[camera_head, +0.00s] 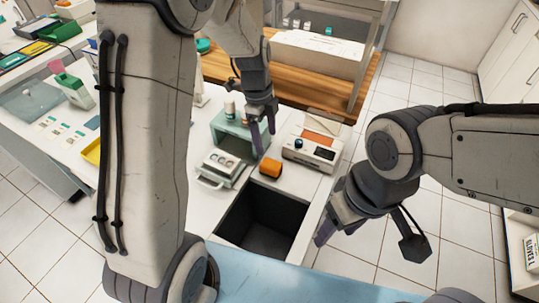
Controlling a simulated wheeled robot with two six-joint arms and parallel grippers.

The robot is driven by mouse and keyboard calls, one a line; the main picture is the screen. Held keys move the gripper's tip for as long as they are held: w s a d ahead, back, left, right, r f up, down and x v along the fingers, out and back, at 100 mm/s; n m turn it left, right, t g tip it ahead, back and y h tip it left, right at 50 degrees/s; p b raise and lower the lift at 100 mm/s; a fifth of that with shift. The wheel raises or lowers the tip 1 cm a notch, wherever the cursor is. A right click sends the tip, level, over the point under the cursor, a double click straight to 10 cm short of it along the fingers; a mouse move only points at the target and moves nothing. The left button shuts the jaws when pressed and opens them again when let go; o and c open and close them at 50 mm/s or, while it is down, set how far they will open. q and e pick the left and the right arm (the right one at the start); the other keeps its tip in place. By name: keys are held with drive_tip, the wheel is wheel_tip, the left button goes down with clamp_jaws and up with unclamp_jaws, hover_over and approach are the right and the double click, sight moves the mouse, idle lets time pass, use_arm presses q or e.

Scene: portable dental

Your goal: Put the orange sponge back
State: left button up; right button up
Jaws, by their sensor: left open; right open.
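A small orange sponge (270,168) lies on the white counter, just behind a dark open well (262,222). My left gripper (265,143) points down above and slightly behind the sponge, with its fingers apart and nothing between them. A small gap shows between its fingertips and the sponge. My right gripper (322,236) is open and empty at the right edge of the counter, beside the dark well. Where the sponge belongs cannot be told from this view.
A teal box (231,128) with small bottles on top and a grey-white device (216,166) stand left of the sponge. A white device with an orange panel (312,149) stands to its right. A light blue surface (300,287) is in front.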

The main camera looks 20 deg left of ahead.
use_arm(q)
drive_tip(key=s+d+r+n, duration=0.55)
drive_tip(key=s+d, duration=0.35)
drive_tip(key=s, duration=0.2)
drive_tip(key=s+d+r+n, duration=0.1)
drive_tip(key=s+n, duration=0.6)
drive_tip(key=s, duration=0.7)
drive_tip(key=shift+r, duration=0.3)
